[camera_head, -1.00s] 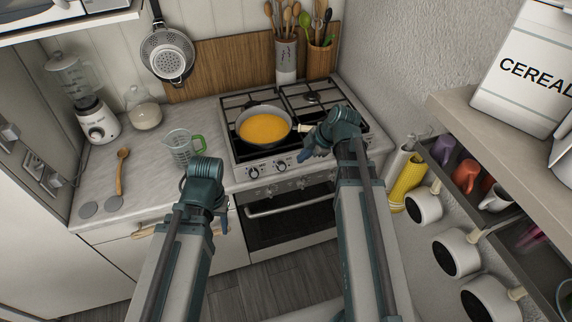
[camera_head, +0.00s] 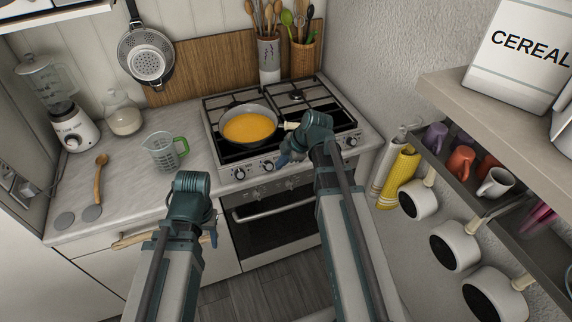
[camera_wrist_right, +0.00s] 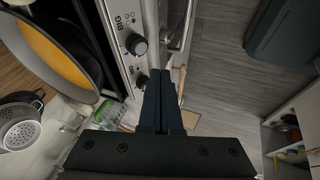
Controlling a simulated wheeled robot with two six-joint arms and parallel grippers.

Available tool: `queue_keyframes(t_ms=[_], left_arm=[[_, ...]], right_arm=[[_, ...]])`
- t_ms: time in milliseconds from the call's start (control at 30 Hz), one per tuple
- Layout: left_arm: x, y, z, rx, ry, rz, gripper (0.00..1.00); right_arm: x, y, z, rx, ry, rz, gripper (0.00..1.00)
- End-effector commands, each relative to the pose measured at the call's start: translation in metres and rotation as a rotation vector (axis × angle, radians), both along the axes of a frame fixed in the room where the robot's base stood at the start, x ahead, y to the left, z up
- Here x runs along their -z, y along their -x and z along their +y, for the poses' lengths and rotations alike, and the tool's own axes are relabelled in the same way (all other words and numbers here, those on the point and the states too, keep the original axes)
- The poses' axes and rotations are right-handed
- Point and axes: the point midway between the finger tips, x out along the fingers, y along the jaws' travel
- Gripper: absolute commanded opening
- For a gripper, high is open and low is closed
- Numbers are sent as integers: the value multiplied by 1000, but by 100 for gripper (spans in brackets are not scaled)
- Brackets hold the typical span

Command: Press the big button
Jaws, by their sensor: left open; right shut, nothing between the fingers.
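The stove's front panel (camera_head: 258,171) carries a row of dark knobs. In the right wrist view the panel (camera_wrist_right: 118,42) has small lettering that looks like "BIG" and dark knobs (camera_wrist_right: 137,44). I cannot clearly tell which control is the big button. My right gripper (camera_head: 283,160) is in front of the panel, below the pan handle. In the wrist view its fingers (camera_wrist_right: 163,75) are shut together and empty, their tips close to the lower knob, with contact unclear. My left gripper (camera_head: 214,236) is open in front of the counter edge, mostly hidden behind its own wrist.
A pan of orange soup (camera_head: 249,127) sits on the stove, its handle close to my right wrist. The oven handle (camera_head: 270,207) juts out below. Mugs and pans hang at right.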

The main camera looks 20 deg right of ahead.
Motion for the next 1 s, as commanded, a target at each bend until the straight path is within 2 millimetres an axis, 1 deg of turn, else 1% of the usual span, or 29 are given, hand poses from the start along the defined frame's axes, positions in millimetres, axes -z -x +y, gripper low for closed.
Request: queue_keyframes(t_ms=[33, 200, 300, 400, 533, 833, 1000], left_arm=[[15, 0, 0, 0, 0, 0, 48], [38, 0, 0, -1, 0, 0, 48], [44, 0, 0, -1, 0, 0, 48], [48, 0, 0, -1, 0, 0, 48], [50, 0, 0, -1, 0, 0, 48], [50, 0, 0, -1, 0, 0, 48], [60, 0, 0, -1, 0, 0, 48]], right_arm=[[15, -4, 3, -2, 1, -1, 0], [38, -13, 12, -1, 0, 0, 0], [44, -33, 11, 0, 1, -1, 0], [48, -42, 11, 0, 1, 0, 0], [50, -47, 12, 1, 1, 0, 0], [50, -47, 12, 2, 1, -1, 0], [60, -62, 12, 1, 1, -1, 0]])
